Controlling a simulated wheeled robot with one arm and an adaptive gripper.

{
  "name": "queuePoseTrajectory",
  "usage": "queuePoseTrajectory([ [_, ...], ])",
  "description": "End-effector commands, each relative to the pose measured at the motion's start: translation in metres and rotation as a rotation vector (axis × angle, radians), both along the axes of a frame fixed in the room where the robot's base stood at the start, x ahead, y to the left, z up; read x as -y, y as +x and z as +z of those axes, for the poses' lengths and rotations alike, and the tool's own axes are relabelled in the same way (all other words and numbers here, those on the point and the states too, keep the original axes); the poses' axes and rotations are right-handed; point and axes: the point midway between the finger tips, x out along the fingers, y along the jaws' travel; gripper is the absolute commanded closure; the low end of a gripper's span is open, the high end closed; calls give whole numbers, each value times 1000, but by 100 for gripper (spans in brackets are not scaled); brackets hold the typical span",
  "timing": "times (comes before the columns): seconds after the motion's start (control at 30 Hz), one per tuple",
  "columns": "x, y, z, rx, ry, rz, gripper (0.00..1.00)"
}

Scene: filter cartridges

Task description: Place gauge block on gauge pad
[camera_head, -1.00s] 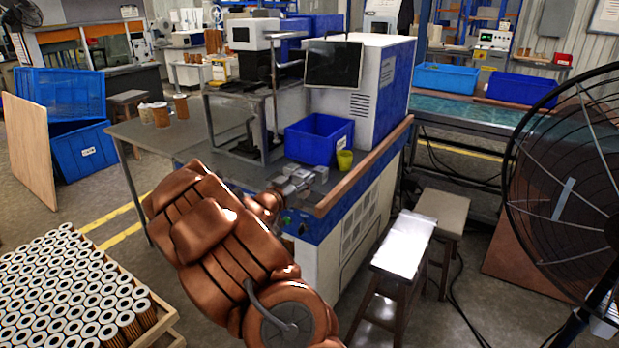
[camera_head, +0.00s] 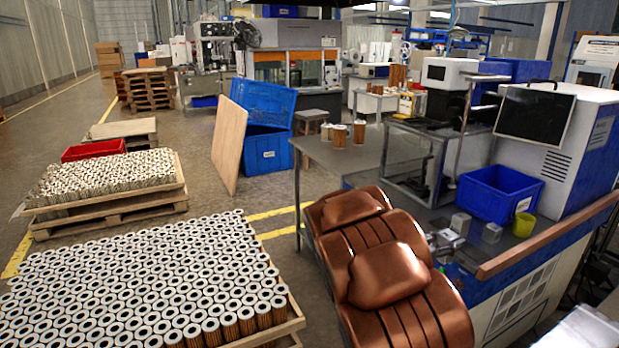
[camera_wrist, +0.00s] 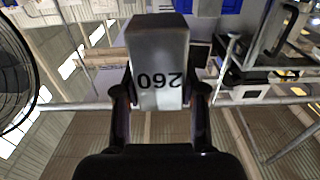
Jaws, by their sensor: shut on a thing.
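The gauge block (camera_wrist: 158,50) is a grey metal block with dark digits that appear upside down in the wrist view. My gripper (camera_wrist: 160,95) is shut on it, with one dark finger on each side. In the head view my gripper (camera_head: 445,240) is over the near part of the grey workbench, partly hidden by my arm. A grey block (camera_head: 461,223) shows at its tip. I cannot make out the gauge pad in either view.
A wooden rail (camera_head: 550,235) edges the bench. Pallets of filter cartridges (camera_head: 140,285) are on the floor at left.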

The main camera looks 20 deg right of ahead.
Motion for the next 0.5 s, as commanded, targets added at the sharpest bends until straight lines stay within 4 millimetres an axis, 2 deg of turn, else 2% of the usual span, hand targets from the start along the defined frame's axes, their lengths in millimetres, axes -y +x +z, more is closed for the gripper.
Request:
queuePoseTrajectory([
  [0.27,0,1,2,0,-2,3,100],
  [0.37,-6,20,13,2,-3,61,100],
  [0.5,-19,55,30,2,-2,173,100],
])
